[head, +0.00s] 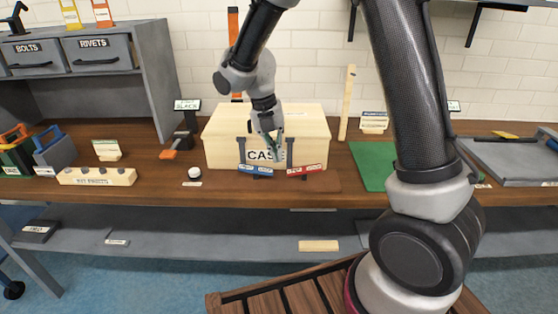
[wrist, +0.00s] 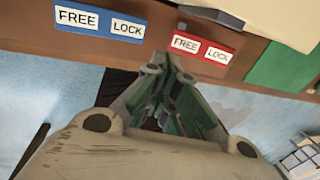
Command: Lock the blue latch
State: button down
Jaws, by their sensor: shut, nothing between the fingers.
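A cream case (head: 225,150) with a CASE label stands on the wooden workbench. On the front edge below it, a blue FREE/LOCK plate (head: 256,170) sits at the left and a red FREE/LOCK plate (head: 305,171) at the right. A dark upright bar (head: 242,151) rises above the blue plate; I cannot tell its latch position. My gripper (head: 270,146) is shut and empty in front of the case, partly covering the label. In the wrist view, the blue plate (wrist: 100,20) is left of the gripper (wrist: 167,75) and the red plate (wrist: 203,47) is right.
A white round knob (head: 194,173) and an orange-handled clamp (head: 173,152) lie left of the case. A green mat (head: 372,165) lies to the right. A holed wooden block (head: 97,176) and tool bins (head: 53,150) stand further left. Below is a grey shelf (head: 260,248).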

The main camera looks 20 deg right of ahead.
notch_tip(320, 180, up, 9)
jog(key=d, duration=0.1)
jog(key=shift+s+d, duration=0.2)
jog(key=shift+s, duration=0.1)
jog(key=s+d+r+m+t, duration=0.1)
jog(key=s+d+r+m, duration=0.1)
jog(key=s+d+m, duration=0.2)
jog(key=s+d+r+m+t+y, duration=0.1)
jog(key=s+d+m, duration=0.4)
jog(key=s+m, duration=0.6)
jog(key=s+d+r+m+t+y, duration=0.1)
jog(key=s+d+r+m+t, duration=0.2)
jog(key=m, duration=1.4)
jog(key=s+d+r, duration=0.2)
jog(key=s, duration=0.2)
jog(key=shift+s+d, duration=0.2)
jog(key=shift+s, duration=0.1)
